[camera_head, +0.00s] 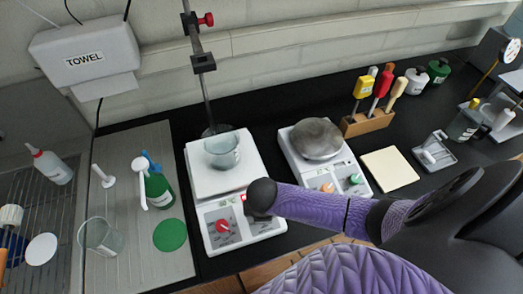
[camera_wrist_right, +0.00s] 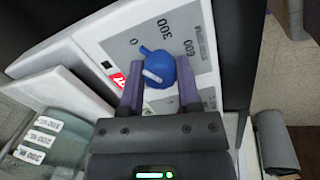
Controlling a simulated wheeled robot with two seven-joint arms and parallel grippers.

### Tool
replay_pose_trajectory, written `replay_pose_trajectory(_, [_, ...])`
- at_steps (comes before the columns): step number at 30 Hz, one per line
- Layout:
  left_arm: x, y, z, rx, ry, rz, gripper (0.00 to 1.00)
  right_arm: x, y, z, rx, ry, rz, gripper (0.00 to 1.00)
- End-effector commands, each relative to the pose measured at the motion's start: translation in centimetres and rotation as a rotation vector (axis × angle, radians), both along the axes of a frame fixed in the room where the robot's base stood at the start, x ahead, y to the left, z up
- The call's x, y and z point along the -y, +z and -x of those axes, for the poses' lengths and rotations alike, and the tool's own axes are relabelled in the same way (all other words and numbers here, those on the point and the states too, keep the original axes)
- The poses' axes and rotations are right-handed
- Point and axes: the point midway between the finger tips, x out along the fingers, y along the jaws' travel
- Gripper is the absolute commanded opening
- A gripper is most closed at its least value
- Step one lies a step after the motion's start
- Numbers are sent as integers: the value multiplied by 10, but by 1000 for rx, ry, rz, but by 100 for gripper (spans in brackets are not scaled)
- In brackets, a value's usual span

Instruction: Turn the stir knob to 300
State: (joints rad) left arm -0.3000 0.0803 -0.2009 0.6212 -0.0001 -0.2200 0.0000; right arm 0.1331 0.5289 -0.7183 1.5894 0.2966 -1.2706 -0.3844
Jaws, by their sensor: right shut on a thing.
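The stirrer (camera_head: 208,183) is a white hotplate with a glass beaker (camera_head: 222,151) on its plate and a red knob (camera_head: 223,227) on its front panel. The blue stir knob (camera_wrist_right: 158,67) shows in the right wrist view, on a grey dial marked 0, 300 and 600. Its raised blue tip points between 0 and 300, nearer to 0. A white bar crosses its face. My right gripper (camera_wrist_right: 158,90) is shut on the knob, one finger each side. In the head view my right gripper (camera_head: 258,200) covers the knob. My left gripper is not in view.
A balance-like second unit (camera_head: 298,165) with a grey dome stands to the right. A stand rod (camera_head: 207,100) rises behind the stirrer. A yellow pad (camera_head: 390,168) lies at right.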

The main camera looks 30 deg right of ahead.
Motion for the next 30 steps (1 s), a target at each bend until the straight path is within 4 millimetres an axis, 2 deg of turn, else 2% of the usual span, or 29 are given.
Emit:
replay_pose_trajectory(8, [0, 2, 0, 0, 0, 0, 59, 0, 1, 0, 0, -12, -2, 0])
replay_pose_trajectory(14, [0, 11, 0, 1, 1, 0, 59, 0, 2, 0, 4, -85, -17, 0])
replay_pose_trajectory(30, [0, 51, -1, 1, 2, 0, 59, -1, 3, 0, 25, -550, -117, 0])
